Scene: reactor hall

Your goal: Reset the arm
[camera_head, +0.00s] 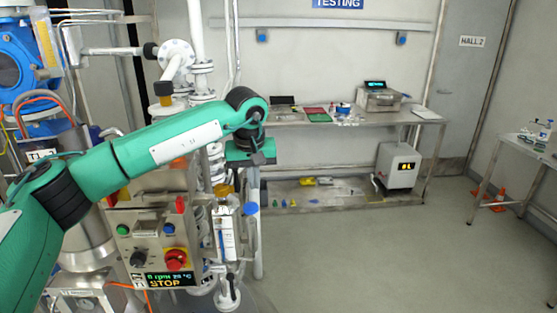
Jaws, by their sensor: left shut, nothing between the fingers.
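My green left arm (160,145) reaches in from the left and stretches across the picture to the middle. Its wrist bends down at a dark joint, and my left gripper (253,180) hangs below it, pointing down. The gripper is small and partly lost against the pipework behind; it looks shut with nothing in it. The arm passes in front of the reactor equipment and above a control box (150,232) with a red knob, whose display reads "0 rpm" and "STOP". My right gripper is not in view.
A steel bench (415,114) with instruments stands at the back wall, with a white device (398,165) on its lower shelf. Another table (520,144) with glassware is at the right, near orange cones (500,198). White pipes (197,60) rise behind the arm. The grey floor (380,260) at centre right is clear.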

